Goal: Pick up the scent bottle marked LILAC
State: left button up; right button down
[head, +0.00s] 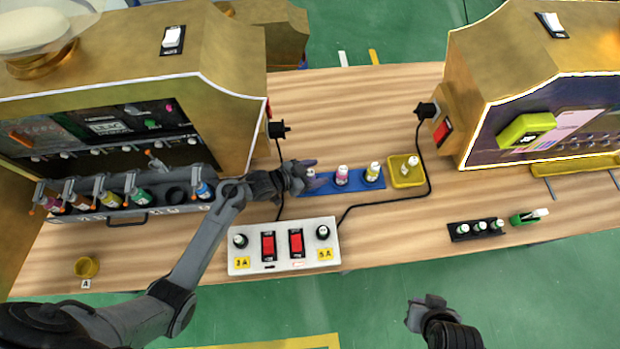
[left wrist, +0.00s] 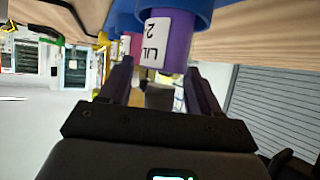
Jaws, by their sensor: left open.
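The purple scent bottle (left wrist: 168,40) shows upside down in the left wrist view, with a white label reading "LIL" and a 2; the rest of the word is hidden. It stands in the blue holder (left wrist: 190,10). My left gripper (left wrist: 160,85) is open, its fingers spread on either side below the bottle in that picture, not closed on it. In the head view my left gripper (head: 298,176) is at the left end of the blue holder (head: 354,187) and mostly hides the purple bottle. My right gripper (head: 427,308) is off the table's front edge; its jaws are unclear.
Pink (head: 341,176) and yellow (head: 373,172) bottles share the blue holder. A yellow tray (head: 398,180) with a bottle is beside it. A white switch box (head: 284,266) lies in front. Gold machines (head: 220,60) flank the table. A black cable runs close by.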

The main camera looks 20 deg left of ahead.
pick_arm(q)
grip_shut()
dwell(0.3)
